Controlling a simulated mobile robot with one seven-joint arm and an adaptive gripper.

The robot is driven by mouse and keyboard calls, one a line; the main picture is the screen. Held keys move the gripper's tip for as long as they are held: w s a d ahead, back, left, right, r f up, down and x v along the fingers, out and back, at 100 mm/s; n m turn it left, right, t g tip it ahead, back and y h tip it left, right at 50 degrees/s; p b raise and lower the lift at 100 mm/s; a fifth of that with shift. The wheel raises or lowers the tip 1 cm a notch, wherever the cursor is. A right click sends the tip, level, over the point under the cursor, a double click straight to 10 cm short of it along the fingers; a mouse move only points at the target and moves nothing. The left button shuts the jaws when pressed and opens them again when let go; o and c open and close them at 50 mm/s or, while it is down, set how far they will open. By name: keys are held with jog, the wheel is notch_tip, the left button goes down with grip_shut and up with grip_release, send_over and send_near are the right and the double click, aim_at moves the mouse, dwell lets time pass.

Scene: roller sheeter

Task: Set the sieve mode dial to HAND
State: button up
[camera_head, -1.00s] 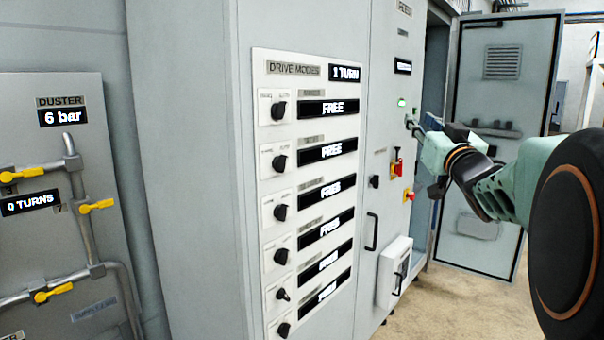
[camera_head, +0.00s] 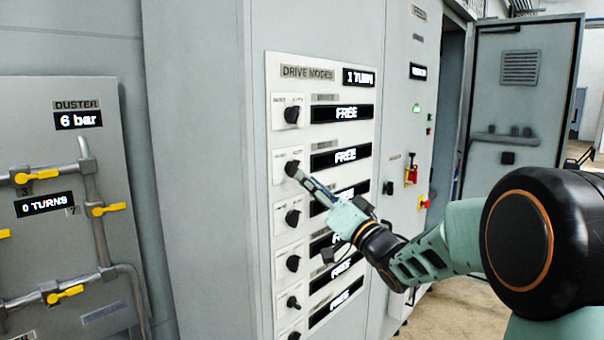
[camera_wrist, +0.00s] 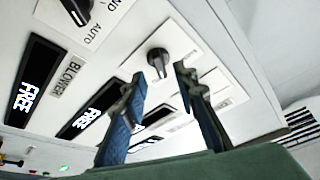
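The drive modes panel (camera_head: 272,140) has a column of black dials, each beside a display that reads FREE. No sieve label is legible, so I cannot tell which dial is the sieve's. My gripper (camera_head: 299,174) is at the second dial from the top (camera_head: 291,167) in the head view. In the wrist view my gripper (camera_wrist: 160,76) is open, its two blue-grey fingers apart, with a black dial (camera_wrist: 158,60) between and just beyond the fingertips. I cannot tell whether they touch it. Another dial (camera_wrist: 76,10) shows AUTO and part of HAND beside it.
A BLOWER label (camera_wrist: 62,75) shows in the wrist view. Other dials sit close above (camera_head: 292,114) and below (camera_head: 293,216). The duster panel (camera_head: 110,165) with pipes and yellow valves stands left. A red-and-yellow switch (camera_head: 411,172) and an open cabinet door (camera_head: 520,85) are right.

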aim_at(294, 169)
jog(key=shift+x, duration=2.05)
jog(key=shift+c, duration=0.4)
grip_shut()
